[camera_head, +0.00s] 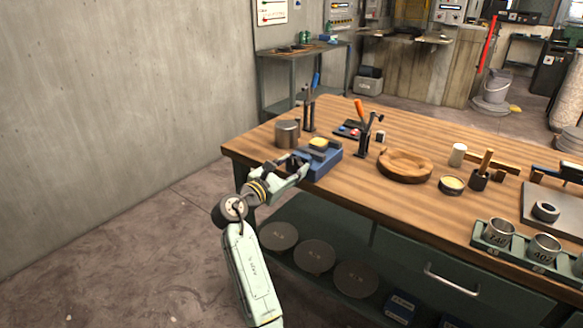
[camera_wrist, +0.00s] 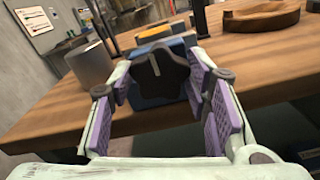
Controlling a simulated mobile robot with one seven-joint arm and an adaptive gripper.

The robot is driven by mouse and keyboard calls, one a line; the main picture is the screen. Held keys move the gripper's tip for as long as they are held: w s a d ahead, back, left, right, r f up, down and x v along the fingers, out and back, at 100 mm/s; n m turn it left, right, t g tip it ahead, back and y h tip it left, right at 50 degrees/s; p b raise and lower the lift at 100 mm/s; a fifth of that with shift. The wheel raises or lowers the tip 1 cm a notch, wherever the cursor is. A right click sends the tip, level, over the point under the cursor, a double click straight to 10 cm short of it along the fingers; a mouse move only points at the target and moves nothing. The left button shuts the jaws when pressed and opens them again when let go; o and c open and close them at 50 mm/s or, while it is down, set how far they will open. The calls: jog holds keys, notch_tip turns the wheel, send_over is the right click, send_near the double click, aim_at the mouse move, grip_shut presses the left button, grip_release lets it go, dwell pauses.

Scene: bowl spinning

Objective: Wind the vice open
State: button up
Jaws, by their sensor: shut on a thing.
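The blue vice (camera_head: 322,164) sits at the near left edge of the wooden workbench, with a yellow-topped block (camera_head: 319,143) at its top. In the wrist view, the vice's dark lobed knob (camera_wrist: 158,76) faces me, with the blue body (camera_wrist: 150,101) behind it. My gripper (camera_head: 299,166) reaches in from the bench's front edge. In the wrist view my gripper (camera_wrist: 160,85) has its purple-padded fingers on either side of the knob and is shut on it. The vice's jaw gap is not clear in either view.
A grey metal cylinder (camera_head: 287,133) stands close behind the vice on the left. The workbench (camera_head: 350,190) is bare just right of the vice.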

jog(key=o, duration=1.2)
jog(key=shift+c, duration=0.2)
jog(key=v, duration=1.2)
